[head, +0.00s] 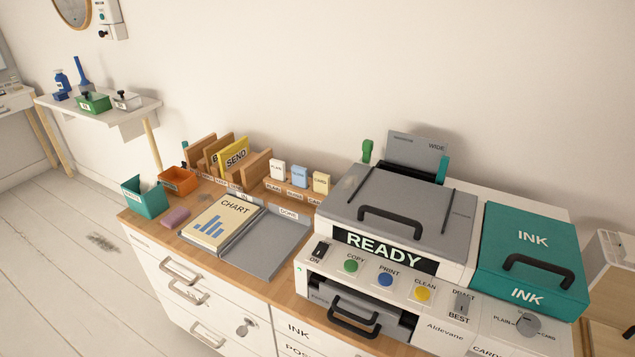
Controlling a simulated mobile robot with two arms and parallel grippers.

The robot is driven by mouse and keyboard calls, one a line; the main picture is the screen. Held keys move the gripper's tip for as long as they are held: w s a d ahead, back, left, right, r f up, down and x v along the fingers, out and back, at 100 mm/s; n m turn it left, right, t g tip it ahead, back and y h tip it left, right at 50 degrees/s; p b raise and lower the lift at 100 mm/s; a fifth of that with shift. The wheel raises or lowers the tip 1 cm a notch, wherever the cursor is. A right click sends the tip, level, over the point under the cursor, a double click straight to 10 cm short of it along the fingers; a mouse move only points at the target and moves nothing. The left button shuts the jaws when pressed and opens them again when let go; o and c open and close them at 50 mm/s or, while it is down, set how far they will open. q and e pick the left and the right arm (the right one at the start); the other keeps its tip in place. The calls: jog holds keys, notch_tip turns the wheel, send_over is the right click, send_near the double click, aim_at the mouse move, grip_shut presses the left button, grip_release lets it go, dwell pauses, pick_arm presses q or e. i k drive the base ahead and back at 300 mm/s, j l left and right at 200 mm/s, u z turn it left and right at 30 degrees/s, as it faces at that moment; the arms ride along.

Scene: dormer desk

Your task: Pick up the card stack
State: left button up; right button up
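The card stack (321,182) appears to be the small upright pale-yellow block with a dark label that seems to read CARD. The label strip (294,190) runs in front of the row. Neither of my grippers is in view.
The large printer (399,206) stands close to the right of the card stack. A wooden sorter (256,166) with a yellow SEND folder (232,154) is to the left. In front lie a grey tray (268,245) marked DONE and a CHART pad (222,220).

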aim_at(320, 181)
jog(key=i+j+z, duration=0.15)
jog(key=j, duration=0.25)
jog(key=i+j+z, duration=0.15)
jog(key=j, duration=0.2)
jog(key=j+z, duration=0.15)
jog(key=j, duration=0.25)
jog(key=i+j+z, duration=0.1)
jog(key=j, duration=0.35)
